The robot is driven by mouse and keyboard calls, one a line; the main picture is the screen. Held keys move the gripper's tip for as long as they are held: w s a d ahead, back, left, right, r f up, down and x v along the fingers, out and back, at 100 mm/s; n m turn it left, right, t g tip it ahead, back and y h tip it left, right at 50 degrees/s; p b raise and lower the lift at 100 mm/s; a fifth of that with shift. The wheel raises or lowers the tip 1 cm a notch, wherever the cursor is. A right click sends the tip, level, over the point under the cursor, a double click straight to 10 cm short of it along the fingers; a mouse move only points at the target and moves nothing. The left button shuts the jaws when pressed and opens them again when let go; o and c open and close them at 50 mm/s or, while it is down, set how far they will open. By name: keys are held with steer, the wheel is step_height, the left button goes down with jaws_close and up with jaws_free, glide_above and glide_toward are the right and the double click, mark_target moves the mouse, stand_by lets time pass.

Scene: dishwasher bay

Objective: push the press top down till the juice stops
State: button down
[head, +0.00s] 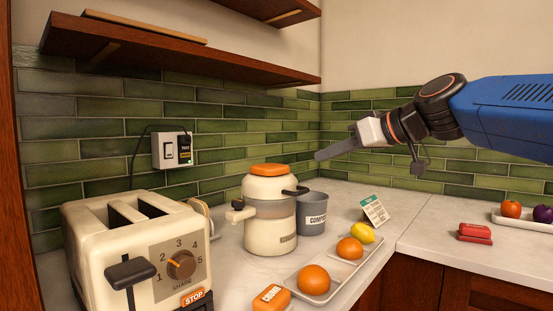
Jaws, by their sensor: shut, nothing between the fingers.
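The juice press (270,210) stands upright on the counter, a cream body with a grey band round its middle. Its press top (270,170) is a cream dome with an orange cap. My gripper (322,155) reaches in from the right, shut and empty. Its fingertips are in the air, to the right of the dome and a little higher in the picture, and look apart from it. No juice shows, and the inside of the press is hidden.
A cream toaster (85,222) stands at the left front. A grey compost bin (312,214) is just right of the press. A tray (338,281) with oranges and a lemon (362,233) lies in front. Wooden shelves (170,50) hang above.

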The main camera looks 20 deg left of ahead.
steer(key=a+r+n+y, duration=0.1)
steer(key=a+r, duration=0.3)
steer(key=a, duration=0.1)
steer(key=shift+w+r, duration=0.4)
steer(key=shift+w, duration=0.05)
steer(key=shift+a, duration=0.2)
glide_above(276, 166)
steer(key=f, duration=0.2)
steer(key=shift+s+d+f, duration=0.15)
steer(key=shift+s+f, duration=0.05)
steer(key=shift+f, duration=2.25)
